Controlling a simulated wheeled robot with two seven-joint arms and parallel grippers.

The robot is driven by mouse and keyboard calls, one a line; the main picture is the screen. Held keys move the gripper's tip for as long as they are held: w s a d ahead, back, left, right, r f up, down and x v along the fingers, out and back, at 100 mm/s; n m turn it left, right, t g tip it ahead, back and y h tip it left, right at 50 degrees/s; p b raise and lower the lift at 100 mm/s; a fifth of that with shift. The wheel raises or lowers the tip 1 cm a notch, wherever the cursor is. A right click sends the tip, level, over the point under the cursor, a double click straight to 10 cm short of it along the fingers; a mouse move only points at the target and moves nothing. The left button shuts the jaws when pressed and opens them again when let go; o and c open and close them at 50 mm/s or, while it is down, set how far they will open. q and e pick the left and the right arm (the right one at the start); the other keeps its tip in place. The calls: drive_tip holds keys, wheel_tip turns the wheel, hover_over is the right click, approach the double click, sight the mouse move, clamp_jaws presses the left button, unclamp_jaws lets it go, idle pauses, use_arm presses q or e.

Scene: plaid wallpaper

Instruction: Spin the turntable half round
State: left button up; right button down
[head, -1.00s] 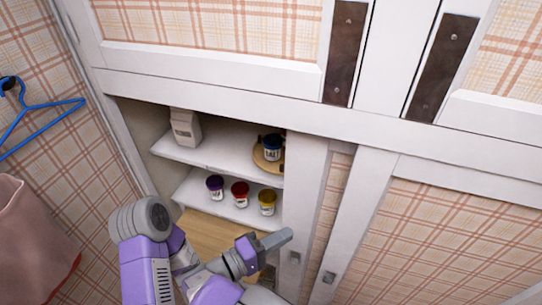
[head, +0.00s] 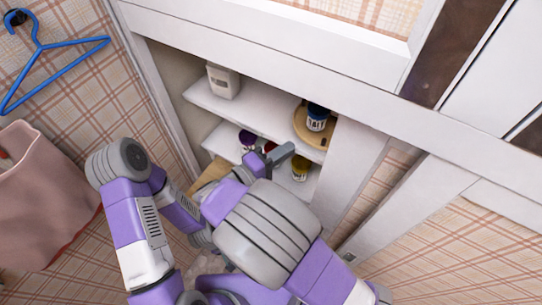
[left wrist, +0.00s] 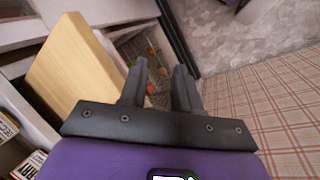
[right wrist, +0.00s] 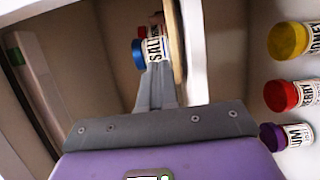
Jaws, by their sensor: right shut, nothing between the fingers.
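The turntable (head: 300,124) is a round wooden disc on the upper cupboard shelf, with a blue-lidded salt jar (head: 317,118) on it. The right wrist view shows the turntable (right wrist: 178,48) edge-on and the salt jar (right wrist: 150,50) beside it. My right gripper (head: 284,153) is shut and empty, in front of the shelves and below the turntable in the head view. In the right wrist view its fingertips (right wrist: 155,70) point at the salt jar and overlap it; I cannot tell whether they touch. My left gripper (left wrist: 155,75) is open and empty near a wooden board (left wrist: 65,68).
A pale carton (head: 223,81) stands on the upper shelf. Yellow-, red- and purple-lidded jars (right wrist: 283,95) stand on the lower shelf, partly hidden in the head view. The cupboard's white frame (head: 355,175) borders the opening.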

sight(309, 146)
drive_tip(key=x, duration=0.3)
drive_tip(key=shift+w+d, duration=0.15)
drive_tip(key=shift+d, duration=0.2)
drive_tip(key=shift+s+d, duration=0.15)
drive_tip(key=shift+d, duration=0.4)
drive_tip(key=shift+s+d, duration=0.2)
drive_tip(key=shift+d, duration=0.95)
drive_tip(key=shift+s+d, duration=0.1)
